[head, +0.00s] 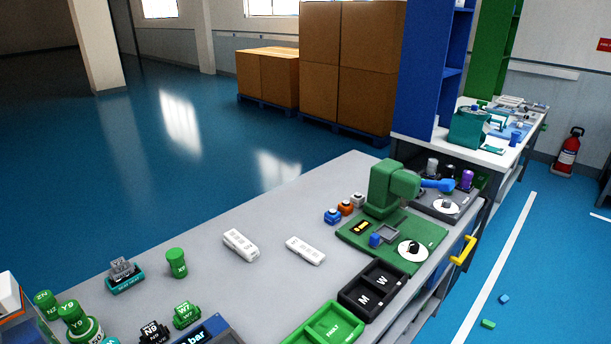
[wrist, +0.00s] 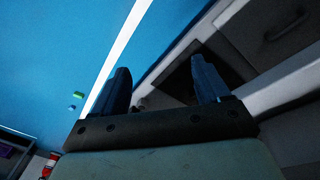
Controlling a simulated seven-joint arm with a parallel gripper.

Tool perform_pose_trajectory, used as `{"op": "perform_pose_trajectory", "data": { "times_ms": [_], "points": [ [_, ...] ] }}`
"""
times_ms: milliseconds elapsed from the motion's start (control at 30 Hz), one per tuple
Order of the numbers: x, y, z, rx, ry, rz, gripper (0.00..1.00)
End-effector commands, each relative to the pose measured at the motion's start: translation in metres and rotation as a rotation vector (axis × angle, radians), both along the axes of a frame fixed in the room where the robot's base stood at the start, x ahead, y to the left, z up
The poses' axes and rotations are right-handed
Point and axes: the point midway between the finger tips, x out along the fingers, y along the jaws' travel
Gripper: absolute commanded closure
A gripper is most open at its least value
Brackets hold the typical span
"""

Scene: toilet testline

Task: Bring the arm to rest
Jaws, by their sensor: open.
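My gripper (wrist: 160,72) shows in the wrist view with its two dark blue fingers spread wide apart. The space between the fingers is empty. Blue floor (wrist: 60,50) and a white floor line (wrist: 122,40) lie beyond the fingers, with a grey cabinet front (wrist: 262,30) to the right. The gripper points away from the bench top and touches nothing that I can see. I cannot make it out with certainty in the head view.
The grey bench (head: 215,290) carries a green fixture (head: 385,190), black bins (head: 372,288), a green bin (head: 325,330), white blocks (head: 240,245) and several green-capped containers (head: 177,263). Small blocks (head: 488,323) lie on the floor.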

Motion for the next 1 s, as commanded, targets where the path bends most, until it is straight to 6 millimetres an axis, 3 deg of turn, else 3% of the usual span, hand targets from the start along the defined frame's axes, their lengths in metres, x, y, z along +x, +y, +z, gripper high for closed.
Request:
{"op": "perform_pose_trajectory", "data": {
  "times_ms": [33, 200, 400, 500, 600, 1000],
  "points": [
    [-0.025, 0.019, -0.009, 0.023, 0.064, -0.003, 0.25],
    [-0.105, 0.068, -0.031, 0.077, 0.285, -0.026, 0.25],
    [-0.190, 0.106, -0.038, 0.101, 0.520, -0.052, 0.25],
    [-0.219, 0.116, -0.037, 0.103, 0.601, -0.063, 0.25],
    [-0.236, 0.121, -0.036, 0.100, 0.651, -0.068, 0.25],
    [-0.236, 0.121, -0.036, 0.100, 0.651, -0.068, 0.25]
  ]
}}
